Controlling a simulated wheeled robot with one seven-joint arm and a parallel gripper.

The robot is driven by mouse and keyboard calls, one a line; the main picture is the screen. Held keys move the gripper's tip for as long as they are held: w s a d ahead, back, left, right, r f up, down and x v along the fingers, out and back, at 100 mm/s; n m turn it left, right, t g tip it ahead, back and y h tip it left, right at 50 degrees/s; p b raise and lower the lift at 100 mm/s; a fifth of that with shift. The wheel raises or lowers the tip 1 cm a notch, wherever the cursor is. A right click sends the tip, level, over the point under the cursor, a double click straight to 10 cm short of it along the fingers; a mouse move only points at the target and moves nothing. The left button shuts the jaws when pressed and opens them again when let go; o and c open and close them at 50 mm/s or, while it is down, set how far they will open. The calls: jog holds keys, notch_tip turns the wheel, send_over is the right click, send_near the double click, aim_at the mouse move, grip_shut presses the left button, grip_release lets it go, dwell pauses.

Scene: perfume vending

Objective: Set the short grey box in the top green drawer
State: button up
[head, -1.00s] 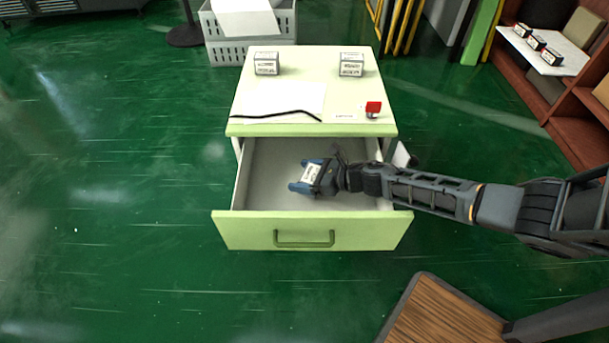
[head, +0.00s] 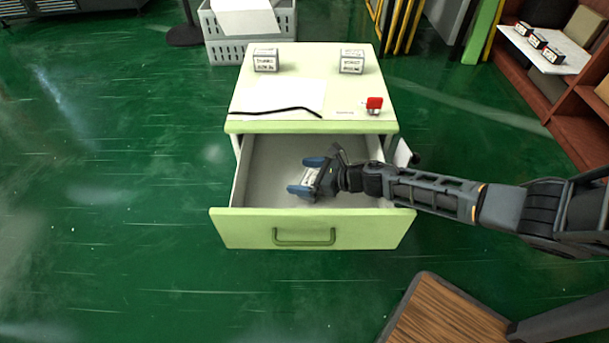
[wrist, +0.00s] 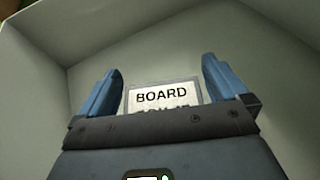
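The short grey box (wrist: 165,95), with a white label reading "BOARD", is inside the open top green drawer (head: 312,229). It also shows in the head view (head: 309,179), low between the fingers of my gripper (head: 307,175). In the wrist view, my gripper's blue fingers (wrist: 162,85) stand apart on either side of the box, with narrow gaps beside it. The gripper is open around the box. The box's lower part is hidden behind the gripper body, so its contact with the drawer floor cannot be seen.
On the cabinet top (head: 250,101) are two labelled boxes (head: 265,61) (head: 352,62), a paper sheet, a black strip (head: 278,111) and a red-topped item (head: 374,104). The drawer floor left of my gripper is clear. A wooden surface (head: 440,318) is at the lower right.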

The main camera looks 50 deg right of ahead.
jog(key=shift+r, duration=0.1)
jog(key=r+p, duration=0.1)
jog(key=p, duration=0.1)
jog(key=shift+r+p, duration=0.35)
jog(key=shift+r, duration=0.05)
jog(key=p+v, duration=0.2)
jog(key=v, duration=0.9)
jog(key=shift+s+d+f, duration=0.15)
jog(key=shift+s+f, duration=0.1)
jog(key=shift+s, duration=0.2)
